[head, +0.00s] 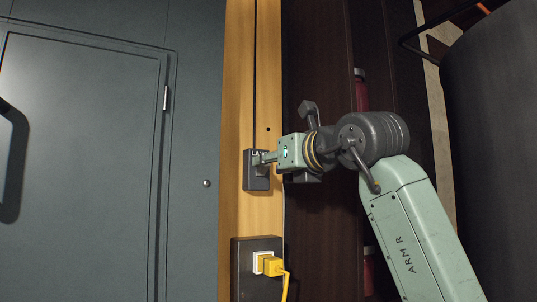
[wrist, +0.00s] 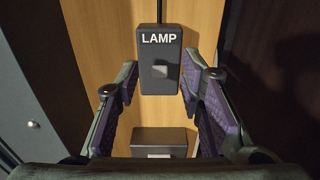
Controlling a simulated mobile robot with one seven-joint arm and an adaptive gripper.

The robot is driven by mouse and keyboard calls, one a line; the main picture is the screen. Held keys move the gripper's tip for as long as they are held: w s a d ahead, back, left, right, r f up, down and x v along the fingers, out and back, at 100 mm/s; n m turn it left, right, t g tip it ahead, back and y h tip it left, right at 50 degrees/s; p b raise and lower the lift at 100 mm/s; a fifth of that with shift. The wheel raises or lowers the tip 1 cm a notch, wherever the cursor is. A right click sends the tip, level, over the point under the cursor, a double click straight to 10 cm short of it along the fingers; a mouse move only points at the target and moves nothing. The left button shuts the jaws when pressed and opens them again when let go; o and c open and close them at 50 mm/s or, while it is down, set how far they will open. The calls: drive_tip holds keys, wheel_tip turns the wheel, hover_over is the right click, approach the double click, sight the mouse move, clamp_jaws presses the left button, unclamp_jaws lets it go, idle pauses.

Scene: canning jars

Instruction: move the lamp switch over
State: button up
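The lamp switch (wrist: 160,52) is a dark box with a white LAMP label and a small grey square toggle (wrist: 158,72), fixed to a wooden strip. In the head view the switch box (head: 256,184) is partly covered by my gripper (head: 265,158), which points at it from the right. In the wrist view my gripper (wrist: 159,82) is open, with its two purple-padded fingers on either side and the box ahead between their tips. Nothing is held. I cannot tell whether a fingertip touches the box.
Below the switch is a dark socket box (head: 241,270) with a yellow plug (head: 270,265) and cable. A grey door (head: 80,150) with a handle is at the left. Dark shelving (head: 315,230) with red jars is at the right, close behind my arm.

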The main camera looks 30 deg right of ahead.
drive_tip(key=shift+w, duration=0.9)
drive_tip(key=shift+c, duration=0.2)
clamp_jaws()
